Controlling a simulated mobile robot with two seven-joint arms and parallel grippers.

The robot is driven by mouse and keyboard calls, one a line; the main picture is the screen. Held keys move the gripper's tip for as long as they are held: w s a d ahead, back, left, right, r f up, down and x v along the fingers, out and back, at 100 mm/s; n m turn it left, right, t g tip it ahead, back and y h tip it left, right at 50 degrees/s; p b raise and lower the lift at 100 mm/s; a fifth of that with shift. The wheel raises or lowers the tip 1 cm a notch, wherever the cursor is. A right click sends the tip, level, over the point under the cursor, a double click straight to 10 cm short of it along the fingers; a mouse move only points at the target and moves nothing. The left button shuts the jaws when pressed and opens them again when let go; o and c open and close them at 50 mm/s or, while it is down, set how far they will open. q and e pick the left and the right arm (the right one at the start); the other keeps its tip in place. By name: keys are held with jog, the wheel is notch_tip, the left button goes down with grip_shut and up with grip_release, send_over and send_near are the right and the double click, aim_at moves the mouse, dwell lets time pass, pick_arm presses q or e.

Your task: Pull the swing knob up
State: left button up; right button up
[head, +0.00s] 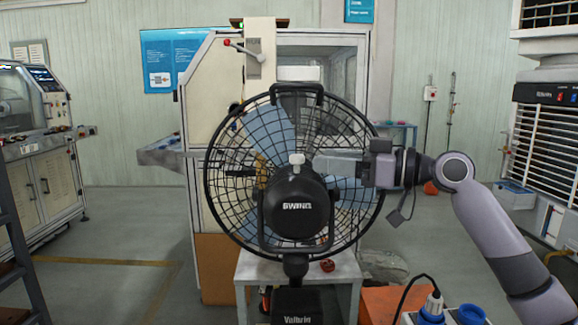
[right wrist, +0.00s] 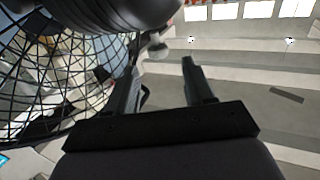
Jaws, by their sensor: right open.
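The black fan (head: 297,213) stands in the middle of the head view with its motor housing towards me. The pale swing knob (head: 296,159) sticks up from the top of that housing. My right gripper (head: 318,165) reaches in from the right, its fingers pointing left at about knob height, just right of the knob. In the right wrist view the knob (right wrist: 155,47) shows beyond the open fingers (right wrist: 161,66), nearer the left finger. Nothing is held between the fingers. I cannot tell whether a finger touches the knob. My left gripper is not in view.
The fan's wire guard (head: 225,215) lies close behind the right gripper. The fan stands before a small grey table (head: 340,272) and a tall cream machine (head: 212,110). An orange box (head: 385,303) is at the lower right. The floor to the left is open.

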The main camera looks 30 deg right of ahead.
aim_at(297, 155)
jog(key=shift+w+a+r+p, duration=0.1)
jog(key=shift+w+a+p, duration=0.15)
jog(key=shift+w, duration=0.25)
jog(key=p+x, duration=0.2)
jog(key=x, duration=0.3)
jog(key=shift+w+a+p, duration=0.3)
jog(key=shift+w, duration=0.15)
grip_shut()
jog(key=shift+f, duration=0.2)
